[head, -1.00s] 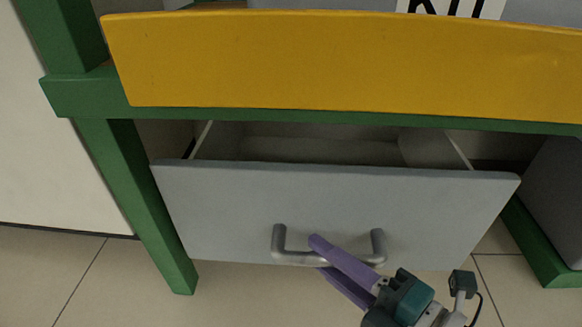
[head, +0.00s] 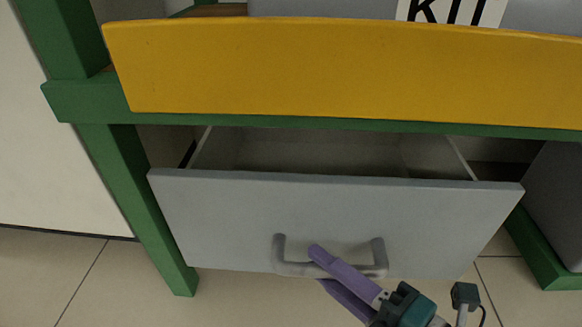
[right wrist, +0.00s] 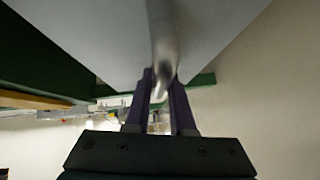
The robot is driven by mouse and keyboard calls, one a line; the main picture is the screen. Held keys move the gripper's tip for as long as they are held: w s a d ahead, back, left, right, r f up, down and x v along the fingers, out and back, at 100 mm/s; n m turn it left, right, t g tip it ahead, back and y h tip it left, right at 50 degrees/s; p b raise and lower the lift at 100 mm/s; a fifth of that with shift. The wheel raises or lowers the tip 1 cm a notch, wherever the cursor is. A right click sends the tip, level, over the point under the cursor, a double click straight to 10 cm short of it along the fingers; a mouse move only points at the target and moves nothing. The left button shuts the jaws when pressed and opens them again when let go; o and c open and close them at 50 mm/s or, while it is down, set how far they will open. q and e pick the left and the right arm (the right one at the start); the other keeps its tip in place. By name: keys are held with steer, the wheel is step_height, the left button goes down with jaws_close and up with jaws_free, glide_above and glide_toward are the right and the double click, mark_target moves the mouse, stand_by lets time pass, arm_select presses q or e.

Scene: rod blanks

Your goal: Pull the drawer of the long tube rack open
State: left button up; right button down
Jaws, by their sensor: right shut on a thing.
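The grey drawer (head: 335,215) hangs under the green frame of the rack and stands partly open, with its inside showing behind the front panel. A U-shaped grey handle (head: 291,268) is on its front. My right gripper (head: 318,265) has its purple fingers around the bar of the handle, one above and one below. In the right wrist view the handle (right wrist: 162,40) runs between the two purple fingers, and my right gripper (right wrist: 160,85) is shut on it. The drawer's inside looks empty where I can see it. My left gripper is not in view.
A yellow panel (head: 340,70) runs across the rack above the drawer. A green leg (head: 150,215) stands left of the drawer, and a green foot (head: 545,250) at the right. Tiled floor (head: 110,290) in front is clear.

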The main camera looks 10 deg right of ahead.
steer(key=s+a+p, duration=0.1)
steer(key=s+a, duration=0.1)
steer(key=s, duration=0.7)
steer(key=s+a+p, duration=0.1)
steer(key=s+a, duration=0.2)
steer(key=s, duration=0.7)
steer(key=shift+s+a+p, duration=0.15)
steer(key=shift+a+p, duration=0.15)
steer(key=shift+a, duration=0.05)
steer(key=shift+r, duration=0.1)
steer(key=c, duration=0.8)
jaws_free()
steer(key=shift+d, duration=0.1)
steer(key=shift+o, duration=0.2)
steer(key=p+v, duration=0.1)
steer(key=v, duration=0.9)
